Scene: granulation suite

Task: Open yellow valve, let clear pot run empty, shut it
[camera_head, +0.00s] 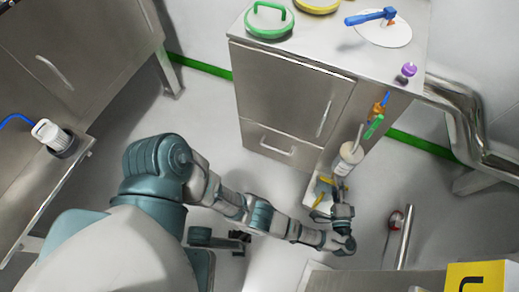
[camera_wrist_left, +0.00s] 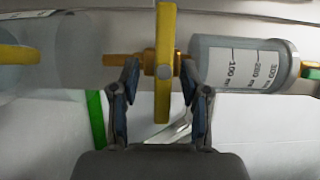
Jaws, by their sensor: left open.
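The yellow valve handle (camera_wrist_left: 163,62) stands crosswise to its brass pipe (camera_wrist_left: 122,61) in the left wrist view. The clear pot (camera_wrist_left: 230,62), with printed volume marks, is at the right end of the pipe; its liquid level is hard to tell. It also shows in the head view (camera_head: 348,158), below the bench corner. My left gripper (camera_wrist_left: 164,84) has its two fingers apart, one on each side of the handle. In the head view, the left gripper (camera_head: 335,211) is beside the yellow handle (camera_head: 323,191). I cannot make out a right gripper.
Another clear vessel (camera_wrist_left: 85,45) is at the pipe's left end. The steel bench (camera_head: 290,95) carries a green-handled lid (camera_head: 268,30) and a blue handle (camera_head: 370,17). Orange and green fittings (camera_head: 374,127) sit above the pot. A large pipe (camera_head: 462,105) runs down at right.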

